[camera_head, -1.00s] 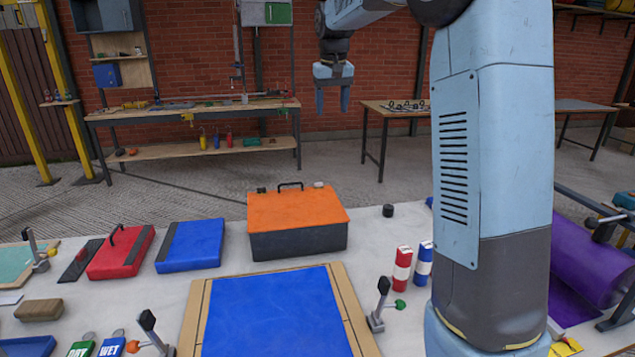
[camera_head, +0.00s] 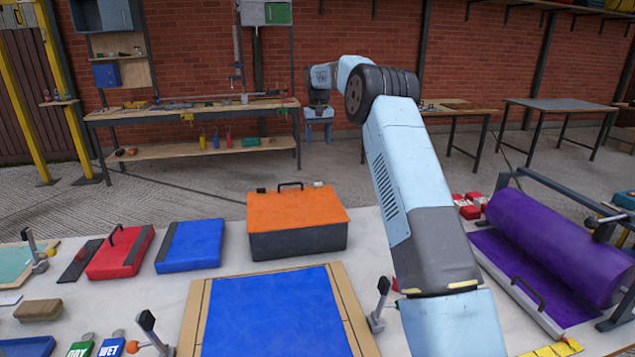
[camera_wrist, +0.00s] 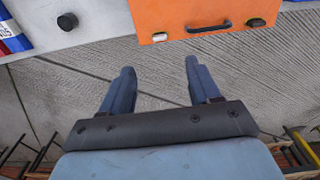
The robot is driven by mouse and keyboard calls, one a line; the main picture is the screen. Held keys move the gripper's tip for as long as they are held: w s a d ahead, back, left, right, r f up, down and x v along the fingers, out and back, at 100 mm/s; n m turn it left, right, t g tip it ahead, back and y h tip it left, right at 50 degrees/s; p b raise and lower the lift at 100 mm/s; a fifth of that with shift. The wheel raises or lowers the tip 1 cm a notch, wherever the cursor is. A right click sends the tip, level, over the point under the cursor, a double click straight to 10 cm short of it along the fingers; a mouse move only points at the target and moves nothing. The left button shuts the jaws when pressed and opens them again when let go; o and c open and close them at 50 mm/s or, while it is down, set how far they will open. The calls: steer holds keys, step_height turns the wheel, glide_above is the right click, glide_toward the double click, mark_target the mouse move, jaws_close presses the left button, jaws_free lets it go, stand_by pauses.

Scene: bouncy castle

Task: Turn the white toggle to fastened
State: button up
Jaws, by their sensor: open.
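A box with an orange lid (camera_head: 295,205) and dark sides stands behind the blue pad. A small white toggle (camera_head: 319,184) sits at the lid's far right edge, and a dark one (camera_head: 262,190) at its far left edge. A black handle (camera_head: 290,184) is between them. In the wrist view the white toggle (camera_wrist: 160,37) is at the lid's edge, left of the handle (camera_wrist: 208,27); the dark toggle (camera_wrist: 257,22) is on the right. My gripper (camera_head: 319,138) is open and empty, beyond the box and above the floor. Its fingers (camera_wrist: 159,65) point toward the box, apart from the toggle.
A blue pad (camera_head: 275,312) lies in front of the box. Red (camera_head: 120,252) and blue (camera_head: 190,245) cases stand left. A purple roll (camera_head: 555,245) is at right. A black cylinder (camera_wrist: 67,21) shows in the wrist view. Open floor lies between the box and the back bench (camera_head: 200,108).

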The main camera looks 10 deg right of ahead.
glide_above(318, 187)
step_height(318, 187, down, 5)
steer(key=f, duration=1.3)
steer(key=shift+w+d, duration=0.15)
steer(key=shift+w, duration=0.15)
steer(key=shift+c, duration=0.2)
